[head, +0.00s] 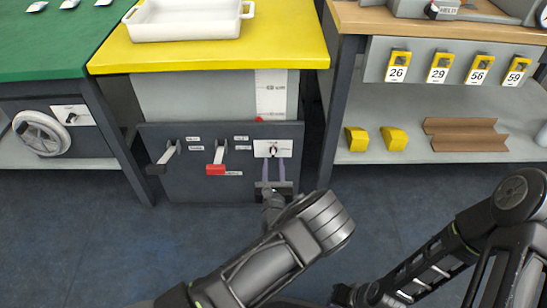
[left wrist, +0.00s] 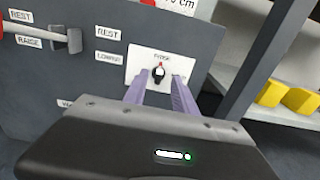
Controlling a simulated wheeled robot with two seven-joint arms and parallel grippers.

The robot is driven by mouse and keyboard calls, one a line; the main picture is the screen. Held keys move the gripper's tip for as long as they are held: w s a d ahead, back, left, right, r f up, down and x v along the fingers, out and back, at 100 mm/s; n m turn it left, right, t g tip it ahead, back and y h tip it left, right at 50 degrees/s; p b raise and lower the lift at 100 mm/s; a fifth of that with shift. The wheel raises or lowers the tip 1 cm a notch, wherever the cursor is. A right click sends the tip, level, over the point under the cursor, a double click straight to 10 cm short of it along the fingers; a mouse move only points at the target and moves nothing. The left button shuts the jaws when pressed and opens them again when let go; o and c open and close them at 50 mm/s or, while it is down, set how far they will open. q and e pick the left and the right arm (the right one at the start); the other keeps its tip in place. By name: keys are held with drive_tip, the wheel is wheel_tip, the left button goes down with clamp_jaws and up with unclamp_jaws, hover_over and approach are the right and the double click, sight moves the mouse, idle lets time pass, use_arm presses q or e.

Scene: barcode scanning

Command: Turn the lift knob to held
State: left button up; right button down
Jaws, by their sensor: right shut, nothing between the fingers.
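The lift knob (head: 273,150) is a small dark knob on a white plate at the right of the grey panel under the yellow table. In the left wrist view the knob (left wrist: 159,74) shows a red mark pointing up, toward a small label that is hard to read. My left gripper (head: 274,174) is in front of the plate. In the left wrist view its two purple fingers (left wrist: 160,84) are apart, one on each side of the knob, with a gap visible. Whether the fingertips reach the plate is unclear. My right gripper (head: 354,295) is low at right centre, shut and empty.
A white tray (head: 188,32) rests on the yellow table (head: 290,45). A shelf (head: 400,153) with yellow blocks is to the right. A handwheel (head: 40,133) is far left.

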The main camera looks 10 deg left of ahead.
sight(273, 154)
use_arm(q)
drive_tip(key=b+x, duration=0.1)
drive_tip(key=x, duration=0.3)
drive_tip(key=shift+f, duration=0.15)
drive_tip(key=shift+w, duration=0.35)
drive_tip(key=shift+c, duration=0.3)
clamp_jaws()
